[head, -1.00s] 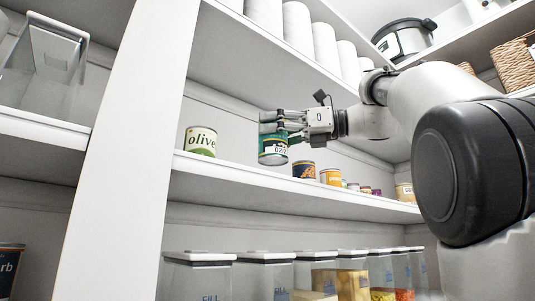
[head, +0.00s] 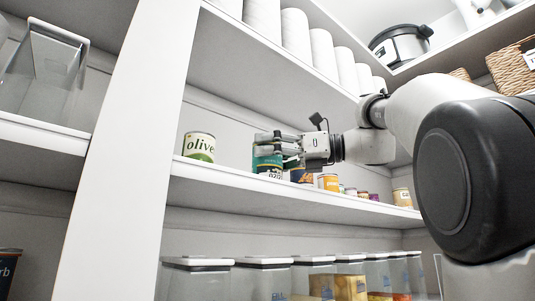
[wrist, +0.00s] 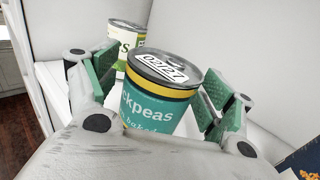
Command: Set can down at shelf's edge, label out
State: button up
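The teal can (head: 267,162), lettered "ckpeas" and "baked", is between the fingers of my gripper (head: 277,143). In the head view it is low over the front edge of the middle shelf (head: 235,171). I cannot tell whether its base touches the board. In the wrist view the upright can (wrist: 158,108) shows a dark lid with a white date sticker and a yellow band. Its lettering faces my palm. The finger pads of my gripper (wrist: 160,88) stand on both sides; the left contact is not clear.
A white-and-green olive can (head: 199,147) stands to the left, with a gap between. Several small cans and jars, including an orange one (head: 329,182), stand to the right. Clear bins (head: 264,280) fill the shelf below, and white rolls (head: 322,50) line the shelf above.

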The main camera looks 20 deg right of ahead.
jog(key=shift+r, duration=0.15)
jog(key=shift+v, duration=3.8)
jog(key=shift+w, duration=0.1)
